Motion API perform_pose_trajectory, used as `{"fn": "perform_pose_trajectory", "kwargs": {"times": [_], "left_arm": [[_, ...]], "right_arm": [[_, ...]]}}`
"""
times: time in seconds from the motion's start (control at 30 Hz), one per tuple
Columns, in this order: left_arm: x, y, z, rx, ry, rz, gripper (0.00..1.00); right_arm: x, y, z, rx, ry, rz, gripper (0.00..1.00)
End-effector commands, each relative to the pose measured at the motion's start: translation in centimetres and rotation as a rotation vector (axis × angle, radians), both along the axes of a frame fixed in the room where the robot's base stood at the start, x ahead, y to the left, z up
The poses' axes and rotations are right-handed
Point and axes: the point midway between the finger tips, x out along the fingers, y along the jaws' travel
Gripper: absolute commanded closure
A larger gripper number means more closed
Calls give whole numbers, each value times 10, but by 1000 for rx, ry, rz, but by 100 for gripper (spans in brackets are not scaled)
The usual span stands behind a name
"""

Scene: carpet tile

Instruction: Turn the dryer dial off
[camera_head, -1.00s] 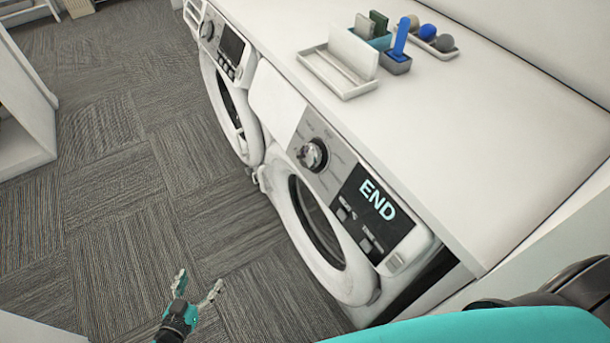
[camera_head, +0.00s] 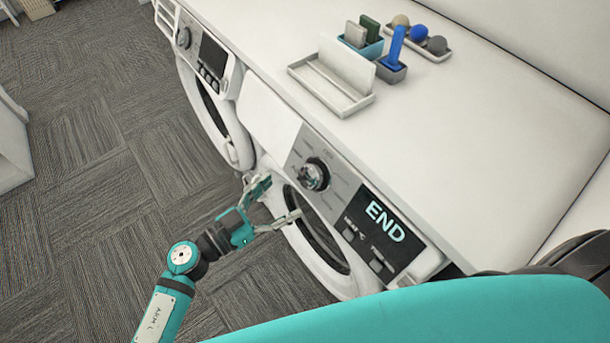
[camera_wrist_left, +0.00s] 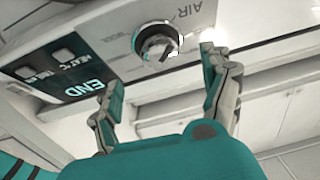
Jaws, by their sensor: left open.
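The dryer (camera_head: 345,268) is the nearer white machine, with a round door and a display that reads END (camera_head: 385,221). Its silver dial (camera_head: 314,174) sits on the grey panel left of the display. My left gripper (camera_head: 280,202) is open and empty in front of the door, below and left of the dial in the head view. In the left wrist view the dial (camera_wrist_left: 157,45) shows beyond the gap between the open fingers (camera_wrist_left: 165,88), apart from them. My right gripper is not in view.
A second machine (camera_head: 212,90) stands to the left. The white counter (camera_head: 470,170) above holds a white tray (camera_head: 332,85), a small caddy with a blue item (camera_head: 394,52) and a tray of balls (camera_head: 422,38). Carpet floor (camera_head: 90,200) is open at left.

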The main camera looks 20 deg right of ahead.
Motion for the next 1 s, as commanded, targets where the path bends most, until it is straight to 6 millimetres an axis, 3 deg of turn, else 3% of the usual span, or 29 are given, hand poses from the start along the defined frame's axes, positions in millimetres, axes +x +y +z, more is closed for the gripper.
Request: {"fn": "perform_pose_trajectory", "kwargs": {"times": [0.1, 0.33, 0.5, 0.8, 1.0], "left_arm": [[11, -25, 2, -4, -1, 1, 19], [25, -59, 0, -2, 0, 2, 19], [29, -70, 0, 0, 0, 2, 19], [30, -71, -1, 0, 0, 2, 19], [30, -71, 0, 0, 0, 2, 45]], "right_arm": [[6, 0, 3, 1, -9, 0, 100], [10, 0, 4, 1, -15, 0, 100], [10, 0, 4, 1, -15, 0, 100], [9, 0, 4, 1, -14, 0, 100], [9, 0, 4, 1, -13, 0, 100]]}}
